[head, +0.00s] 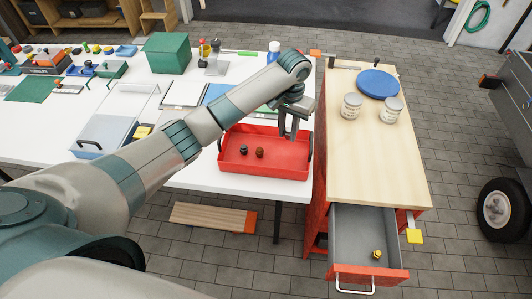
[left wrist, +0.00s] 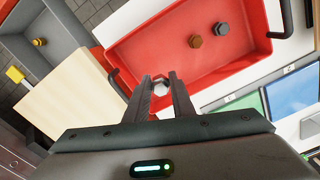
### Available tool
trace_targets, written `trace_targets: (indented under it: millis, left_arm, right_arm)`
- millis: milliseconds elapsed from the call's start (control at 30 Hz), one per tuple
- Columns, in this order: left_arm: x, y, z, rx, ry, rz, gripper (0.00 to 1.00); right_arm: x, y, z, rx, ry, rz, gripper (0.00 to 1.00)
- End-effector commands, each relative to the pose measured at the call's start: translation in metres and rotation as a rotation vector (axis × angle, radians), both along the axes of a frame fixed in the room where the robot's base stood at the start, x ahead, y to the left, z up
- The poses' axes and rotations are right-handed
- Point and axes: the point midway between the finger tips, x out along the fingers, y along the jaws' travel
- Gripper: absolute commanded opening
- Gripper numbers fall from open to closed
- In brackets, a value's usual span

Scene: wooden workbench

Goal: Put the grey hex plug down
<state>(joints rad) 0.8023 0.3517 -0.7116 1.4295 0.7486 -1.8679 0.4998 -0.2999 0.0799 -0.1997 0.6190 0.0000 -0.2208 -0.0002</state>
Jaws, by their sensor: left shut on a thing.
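My left gripper (head: 289,132) hangs over the right part of the red tray (head: 240,176), near its back right corner. In the left wrist view, its fingers (left wrist: 160,80) are shut on the light grey hex plug (left wrist: 160,88), held between the tips. The plug cannot be made out in the head view. My right gripper is not in view.
A dark plug (head: 244,149) and a brown plug (head: 260,152) lie in the tray. The workbench (head: 370,150) at right carries two jars (head: 351,106) and a blue disc (head: 377,83). Its open drawer (head: 362,235) holds a yellow plug (head: 377,254). The tray's front is clear.

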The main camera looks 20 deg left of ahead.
Motion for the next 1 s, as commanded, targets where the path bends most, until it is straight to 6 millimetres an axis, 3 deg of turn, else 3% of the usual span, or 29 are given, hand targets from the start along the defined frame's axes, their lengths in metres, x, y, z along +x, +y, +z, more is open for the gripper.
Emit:
trace_targets:
  millis: [267, 633, 1000]
  left_arm:
    - [0.000, 0.000, -0.009, 0.000, 0.002, 0.001, 0.00]
    - [-0.001, -0.001, -0.058, -0.001, 0.001, 0.001, 0.00]
    - [0.000, 0.000, -0.063, 0.000, 0.000, 0.001, 0.00]
  right_arm:
    - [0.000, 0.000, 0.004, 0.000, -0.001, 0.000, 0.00]
    - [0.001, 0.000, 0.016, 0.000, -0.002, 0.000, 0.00]
    - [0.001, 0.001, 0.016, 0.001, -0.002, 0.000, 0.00]
